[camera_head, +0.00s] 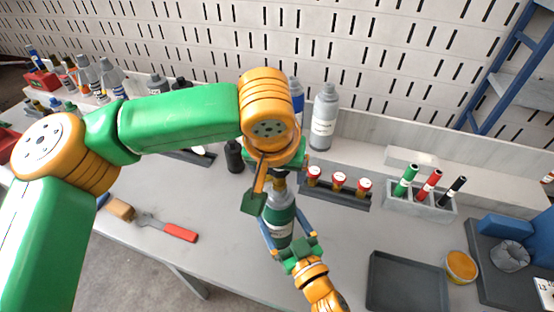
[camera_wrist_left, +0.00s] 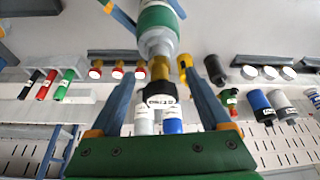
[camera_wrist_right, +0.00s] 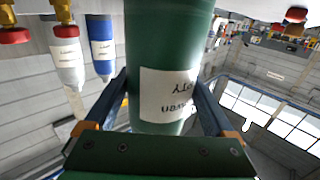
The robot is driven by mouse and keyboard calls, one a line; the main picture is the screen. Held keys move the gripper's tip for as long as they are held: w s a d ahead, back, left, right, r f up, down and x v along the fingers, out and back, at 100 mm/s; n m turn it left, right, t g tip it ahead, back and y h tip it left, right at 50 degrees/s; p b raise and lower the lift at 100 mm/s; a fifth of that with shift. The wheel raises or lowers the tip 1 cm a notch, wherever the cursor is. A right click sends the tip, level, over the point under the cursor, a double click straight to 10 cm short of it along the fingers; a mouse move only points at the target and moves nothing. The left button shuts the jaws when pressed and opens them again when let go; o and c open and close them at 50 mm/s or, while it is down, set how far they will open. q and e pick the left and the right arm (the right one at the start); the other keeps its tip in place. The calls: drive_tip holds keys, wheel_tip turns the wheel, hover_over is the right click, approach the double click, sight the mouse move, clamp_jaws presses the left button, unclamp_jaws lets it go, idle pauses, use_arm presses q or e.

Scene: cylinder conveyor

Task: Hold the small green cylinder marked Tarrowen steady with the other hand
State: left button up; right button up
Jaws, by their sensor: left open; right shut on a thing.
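The green cylinder (camera_head: 279,221), with grey shoulders and a brass-coloured neck, stands out over the table's middle. My right gripper (camera_head: 288,232) is shut around its body. In the right wrist view the cylinder (camera_wrist_right: 168,40) fills the space between the fingers; its white label is upside down and only partly readable. My left gripper (camera_head: 268,188) is at the cylinder's top end, partly hiding it. In the left wrist view its open fingers (camera_wrist_left: 161,76) stand either side of the neck (camera_wrist_left: 159,67) and a black labelled part, with visible gaps. I cannot tell whether that part belongs to the cylinder.
A rack with red-capped vials (camera_head: 339,181) and a holder with green, red and black tubes (camera_head: 420,204) stand to the right. A grey bottle (camera_head: 324,115) and a black bottle (camera_head: 234,157) stand behind. A dark tray (camera_head: 405,283) lies front right.

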use_arm(q)
drive_tip(key=shift+w+f, duration=0.1)
drive_tip(key=shift+f, duration=0.2)
clamp_jaws()
drive_tip(key=shift+c, duration=0.8)
unclamp_jaws()
drive_tip(key=shift+r, duration=1.3)
drive_tip(key=shift+f, duration=0.1)
drive_tip(key=shift+f, duration=1.2)
